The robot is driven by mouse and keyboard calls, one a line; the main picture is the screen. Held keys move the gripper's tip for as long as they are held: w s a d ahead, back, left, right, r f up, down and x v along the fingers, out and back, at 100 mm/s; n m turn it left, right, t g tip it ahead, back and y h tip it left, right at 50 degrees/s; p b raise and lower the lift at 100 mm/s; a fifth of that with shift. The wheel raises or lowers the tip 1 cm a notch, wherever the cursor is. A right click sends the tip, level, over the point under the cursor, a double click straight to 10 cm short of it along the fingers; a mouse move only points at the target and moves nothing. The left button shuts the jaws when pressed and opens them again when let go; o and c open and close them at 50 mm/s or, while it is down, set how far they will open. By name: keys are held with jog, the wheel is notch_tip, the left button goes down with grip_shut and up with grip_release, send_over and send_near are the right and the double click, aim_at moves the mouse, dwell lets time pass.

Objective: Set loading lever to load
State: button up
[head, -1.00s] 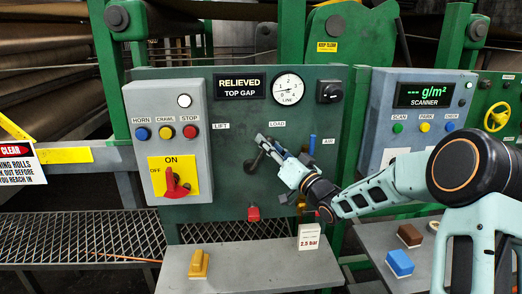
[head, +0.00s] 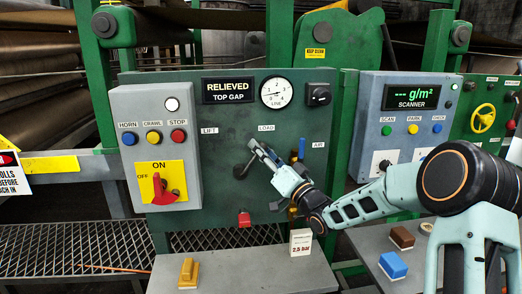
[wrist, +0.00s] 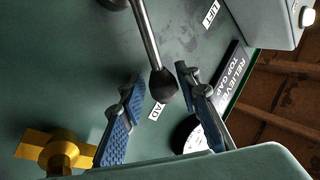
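The loading lever is a metal rod with a black ball knob (wrist: 163,86). In the wrist view it reaches in from the top, and its knob is between my two blue-padded fingers. My gripper (wrist: 158,77) is open, with a visible gap between the knob and each finger. In the head view my gripper (head: 257,149) is at the green panel (head: 222,175), beside the dark lever (head: 248,167), below the LOAD label (head: 267,128). The LIFT label (head: 209,131) is to the left. Whether a finger touches the rod cannot be told.
A grey box (head: 150,110) with buttons and a red rotary switch stands left. A blue handle (head: 301,147) is right of my gripper. In the wrist view a yellow cross-shaped handle (wrist: 58,151) is near the left finger.

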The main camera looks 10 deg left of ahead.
jog(key=v, duration=1.2)
jog(key=shift+r, duration=0.1)
